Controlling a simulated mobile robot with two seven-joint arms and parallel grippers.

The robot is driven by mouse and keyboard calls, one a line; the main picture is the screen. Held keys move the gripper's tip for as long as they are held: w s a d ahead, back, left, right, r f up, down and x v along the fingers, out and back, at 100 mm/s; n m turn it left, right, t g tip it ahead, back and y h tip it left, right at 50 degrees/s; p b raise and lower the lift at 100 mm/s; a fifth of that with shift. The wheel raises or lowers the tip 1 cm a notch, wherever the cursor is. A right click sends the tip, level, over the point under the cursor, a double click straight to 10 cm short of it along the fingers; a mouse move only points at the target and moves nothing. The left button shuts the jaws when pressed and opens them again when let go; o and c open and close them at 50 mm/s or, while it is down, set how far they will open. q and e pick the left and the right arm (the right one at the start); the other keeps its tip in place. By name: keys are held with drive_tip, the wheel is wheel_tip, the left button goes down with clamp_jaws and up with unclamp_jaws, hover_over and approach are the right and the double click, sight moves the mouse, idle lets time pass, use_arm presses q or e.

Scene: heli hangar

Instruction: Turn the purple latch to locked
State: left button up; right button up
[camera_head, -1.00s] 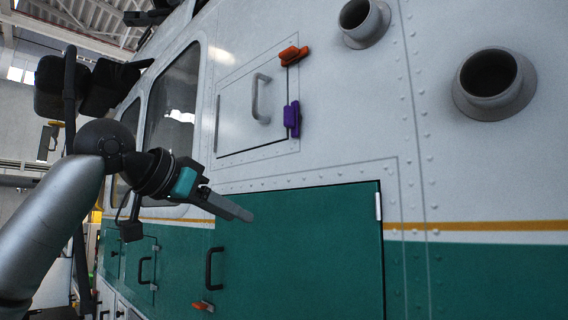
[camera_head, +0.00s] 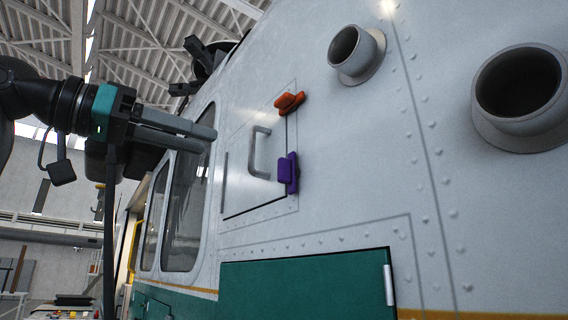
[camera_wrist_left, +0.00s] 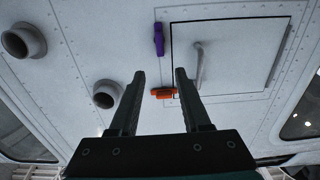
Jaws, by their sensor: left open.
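The purple latch (camera_head: 288,173) sits at the right edge of a small white hatch (camera_head: 240,185), below the orange latch (camera_head: 289,102). Its long part stands upright along the hatch edge. In the left wrist view the purple latch (camera_wrist_left: 159,39) shows at the top, beyond the fingertips, and the orange latch (camera_wrist_left: 163,92) is nearer, between the fingers. My left gripper (camera_head: 210,138) is open and empty, left of the hatch in the head view and apart from both latches. Its fingers also show in the left wrist view (camera_wrist_left: 160,78). My right gripper is not in view.
A grey handle (camera_head: 260,152) stands out from the hatch. Two pipe stubs (camera_head: 355,54) (camera_head: 518,97) jut from the white wall at the right. A green panel (camera_head: 305,288) lies below. The air before the hatch is clear.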

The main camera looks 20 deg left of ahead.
use_arm(q)
approach(279, 163)
drive_tip(key=p+x, duration=0.2)
drive_tip(key=x, duration=0.6)
drive_tip(key=shift+w+r, duration=0.1)
drive_tip(key=shift+w+d, duration=0.25)
drive_tip(key=shift+w, duration=0.25)
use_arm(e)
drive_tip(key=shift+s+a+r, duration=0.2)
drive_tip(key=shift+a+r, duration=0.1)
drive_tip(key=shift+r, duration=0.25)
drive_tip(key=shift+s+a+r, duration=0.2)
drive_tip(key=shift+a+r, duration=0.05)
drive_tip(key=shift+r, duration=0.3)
use_arm(q)
clamp_jaws()
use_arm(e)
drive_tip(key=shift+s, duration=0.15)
